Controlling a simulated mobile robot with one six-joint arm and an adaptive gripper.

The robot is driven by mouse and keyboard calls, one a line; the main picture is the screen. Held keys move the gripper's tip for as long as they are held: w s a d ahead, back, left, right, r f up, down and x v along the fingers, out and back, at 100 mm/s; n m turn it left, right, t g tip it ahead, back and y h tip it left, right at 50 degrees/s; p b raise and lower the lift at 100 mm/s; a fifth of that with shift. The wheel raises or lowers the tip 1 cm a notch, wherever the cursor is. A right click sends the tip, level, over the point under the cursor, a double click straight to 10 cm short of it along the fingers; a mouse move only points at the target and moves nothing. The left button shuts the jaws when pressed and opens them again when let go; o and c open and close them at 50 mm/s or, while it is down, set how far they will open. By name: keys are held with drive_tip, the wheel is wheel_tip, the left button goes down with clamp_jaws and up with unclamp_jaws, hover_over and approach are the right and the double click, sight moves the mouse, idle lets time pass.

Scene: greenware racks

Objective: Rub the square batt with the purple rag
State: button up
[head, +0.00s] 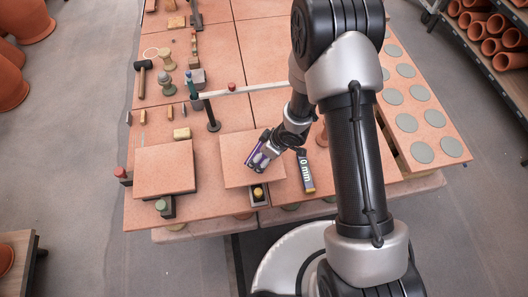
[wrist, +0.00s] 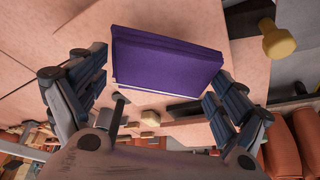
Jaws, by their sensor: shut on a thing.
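My gripper (head: 260,155) is shut on the purple rag (head: 254,150), a thick folded pad. In the wrist view the rag (wrist: 165,62) spans the space between the two fingers (wrist: 155,95). The rag is over a flat, square-looking terracotta batt (head: 236,172) at the front middle of the table. I cannot tell whether the rag touches this batt. A second, similar batt (head: 165,172) lies to the left, raised a little above the tabletop. My gripper and arm hide part of the batt under the rag.
Behind are a pale horizontal bar (head: 245,89) on a dark post and a mallet (head: 142,78). Grey discs (head: 407,122) cover the right side.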

drive_tip(key=shift+r+p, duration=1.4)
drive_tip(key=shift+r, duration=0.45)
